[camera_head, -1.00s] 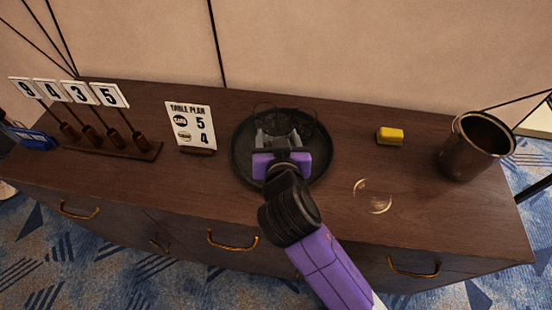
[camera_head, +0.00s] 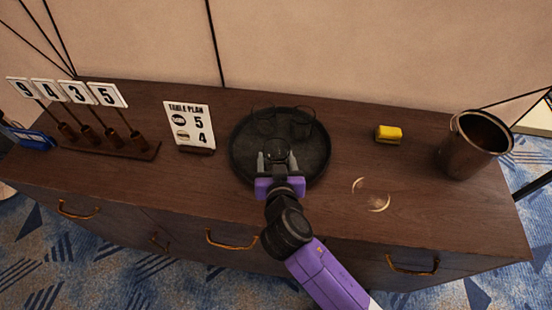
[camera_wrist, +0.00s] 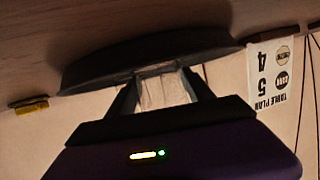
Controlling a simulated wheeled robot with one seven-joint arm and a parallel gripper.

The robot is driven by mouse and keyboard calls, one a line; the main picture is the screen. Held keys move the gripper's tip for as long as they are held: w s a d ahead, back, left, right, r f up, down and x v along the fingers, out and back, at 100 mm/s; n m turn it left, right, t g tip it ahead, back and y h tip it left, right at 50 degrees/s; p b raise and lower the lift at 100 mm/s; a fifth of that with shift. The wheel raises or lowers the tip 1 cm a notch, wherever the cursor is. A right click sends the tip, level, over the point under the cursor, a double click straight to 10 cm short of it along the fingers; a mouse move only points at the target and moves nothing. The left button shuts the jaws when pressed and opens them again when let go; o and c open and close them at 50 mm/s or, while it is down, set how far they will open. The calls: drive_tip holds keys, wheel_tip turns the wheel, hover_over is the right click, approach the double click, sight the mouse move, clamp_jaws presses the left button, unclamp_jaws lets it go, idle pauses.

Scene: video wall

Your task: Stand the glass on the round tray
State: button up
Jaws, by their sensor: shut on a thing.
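The round tray (camera_head: 318,162) is black with a raised rim and lies on the dark cabinet top; its dark rim also shows in the wrist view (camera_wrist: 90,72). My gripper (camera_head: 277,160) is over the near part of the tray. It is shut on a clear glass, which shows pale between the fingers in the wrist view (camera_wrist: 163,92). I cannot tell whether this glass touches the tray. Two other clear glasses stand on the tray's back part, one at the left (camera_head: 263,121) and one at the right (camera_head: 302,125).
A yellow block (camera_head: 389,134) and a dark metal bucket (camera_head: 470,150) are to the right. A faint pale ring (camera_head: 371,195) shows on the cabinet top. A table plan card (camera_head: 190,125) and a number stand (camera_head: 105,150) are to the left.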

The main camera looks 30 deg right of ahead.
drive_tip(key=o, duration=1.8)
drive_tip(key=shift+f, duration=0.1)
drive_tip(key=shift+c, duration=0.2)
drive_tip(key=shift+r, duration=0.2)
drive_tip(key=b+v, duration=0.2)
drive_tip(key=v, duration=1)
